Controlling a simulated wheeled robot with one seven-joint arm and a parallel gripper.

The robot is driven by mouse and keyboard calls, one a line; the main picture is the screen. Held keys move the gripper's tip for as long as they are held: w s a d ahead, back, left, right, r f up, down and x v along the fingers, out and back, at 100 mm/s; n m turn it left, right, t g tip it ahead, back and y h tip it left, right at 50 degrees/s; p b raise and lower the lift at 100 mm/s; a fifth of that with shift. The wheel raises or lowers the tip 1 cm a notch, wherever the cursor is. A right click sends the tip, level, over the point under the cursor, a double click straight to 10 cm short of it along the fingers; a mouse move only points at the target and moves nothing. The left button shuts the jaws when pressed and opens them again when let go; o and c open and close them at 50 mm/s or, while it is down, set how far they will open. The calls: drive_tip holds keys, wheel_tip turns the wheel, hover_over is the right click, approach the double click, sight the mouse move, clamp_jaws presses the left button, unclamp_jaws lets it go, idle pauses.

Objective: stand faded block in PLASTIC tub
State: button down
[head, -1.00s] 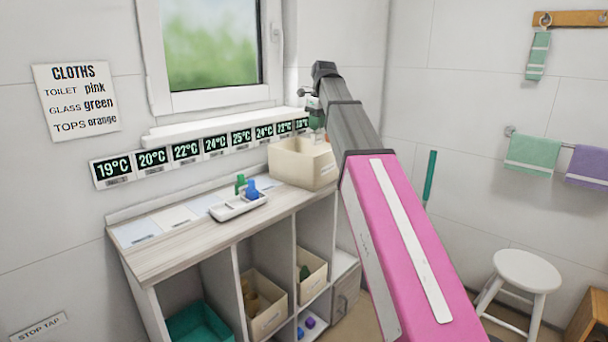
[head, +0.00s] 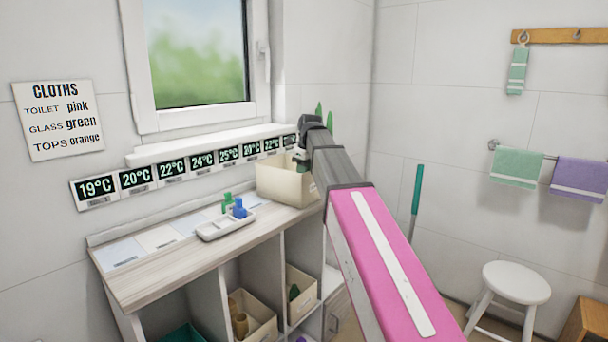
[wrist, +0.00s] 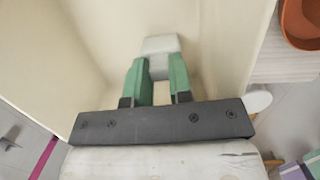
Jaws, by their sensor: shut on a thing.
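My gripper (wrist: 157,72) shows its two green fingers in the wrist view, shut on a pale grey-white block (wrist: 160,45). Cream walls of an open tub (wrist: 215,45) surround the block and fingers in that view. In the head view the cream tub (head: 280,187) stands at the right end of the counter. My gripper (head: 302,157) is at its top opening, partly hidden by my arm. I cannot tell whether the block touches the tub floor. No material label on the tub is readable.
A white tray (head: 212,233) with a green block (head: 227,201) and a blue block (head: 239,208) lies left of the tub. Bins fill the shelves below. A window sill (head: 205,146) is behind. An orange-brown pot (wrist: 300,25) shows beside the tub.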

drive_tip(key=shift+f, duration=0.35)
drive_tip(key=shift+f, duration=0.15)
drive_tip(key=c, duration=1)
unclamp_jaws()
drive_tip(key=r, duration=0.4)
drive_tip(key=d+r, duration=0.1)
drive_tip(key=r, duration=0.3)
drive_tip(key=s+r, duration=0.1)
drive_tip(key=r, duration=0.3)
drive_tip(key=shift+d+r, duration=0.1)
drive_tip(key=shift+d, duration=0.1)
